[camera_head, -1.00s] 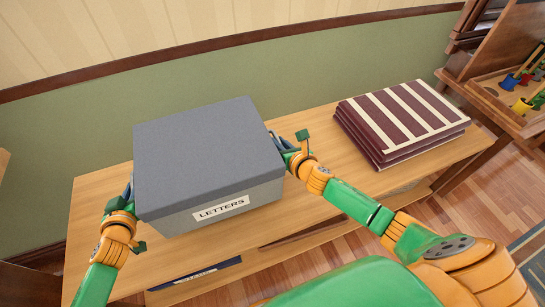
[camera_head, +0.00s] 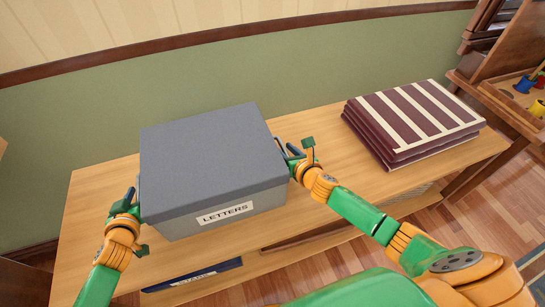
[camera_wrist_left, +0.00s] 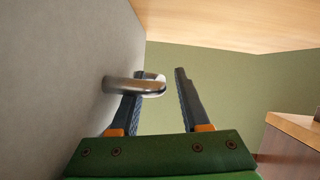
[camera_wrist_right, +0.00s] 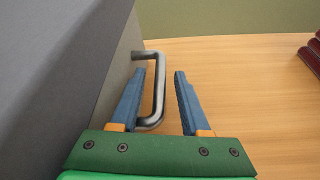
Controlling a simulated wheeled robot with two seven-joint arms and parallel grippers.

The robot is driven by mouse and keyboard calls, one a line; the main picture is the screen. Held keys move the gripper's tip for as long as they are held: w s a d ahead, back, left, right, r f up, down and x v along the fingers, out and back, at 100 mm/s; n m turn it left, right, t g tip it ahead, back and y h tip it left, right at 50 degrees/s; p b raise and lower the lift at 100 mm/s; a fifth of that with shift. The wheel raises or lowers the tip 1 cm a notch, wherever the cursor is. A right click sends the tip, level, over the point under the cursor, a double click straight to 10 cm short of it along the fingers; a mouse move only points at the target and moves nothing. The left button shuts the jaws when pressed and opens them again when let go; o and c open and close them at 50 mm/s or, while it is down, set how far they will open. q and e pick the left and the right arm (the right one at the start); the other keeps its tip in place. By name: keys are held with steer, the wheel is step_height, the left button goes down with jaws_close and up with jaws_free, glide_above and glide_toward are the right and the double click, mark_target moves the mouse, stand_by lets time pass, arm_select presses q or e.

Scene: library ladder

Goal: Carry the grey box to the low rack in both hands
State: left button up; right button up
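The grey box (camera_head: 210,160), with a lid and a LETTERS label (camera_head: 225,212), sits upright on the left part of the low wooden rack's top (camera_head: 315,190). My left gripper (camera_head: 130,195) is at the box's left side. In the left wrist view its fingers (camera_wrist_left: 160,90) stand apart, one of them at the metal side handle (camera_wrist_left: 135,86). My right gripper (camera_head: 290,150) is at the box's right side. Neither gripper is closed on a handle.
A stack of maroon and cream striped things (camera_head: 415,122) lies on the rack top to the right, with bare wood between it and the box. A blue labelled item (camera_head: 190,277) is on the lower shelf. A wooden unit with small coloured pots (camera_head: 525,85) stands at far right.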

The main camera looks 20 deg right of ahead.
arm_select(q)
steer(key=shift+r, duration=0.1)
arm_select(e)
steer(key=shift+r, duration=0.1)
arm_select(q)
steer(key=shift+s, duration=0.2)
arm_select(e)
steer(key=shift+s, duration=0.2)
arm_select(q)
steer(key=d+v, duration=0.1)
steer(key=v, duration=1)
steer(key=shift+s+a+r, duration=0.2)
steer(key=shift+s+a, duration=0.05)
steer(key=shift+a, duration=0.25)
arm_select(e)
steer(key=v, duration=1.1)
steer(key=shift+s+r, duration=0.15)
steer(key=shift+s, duration=0.15)
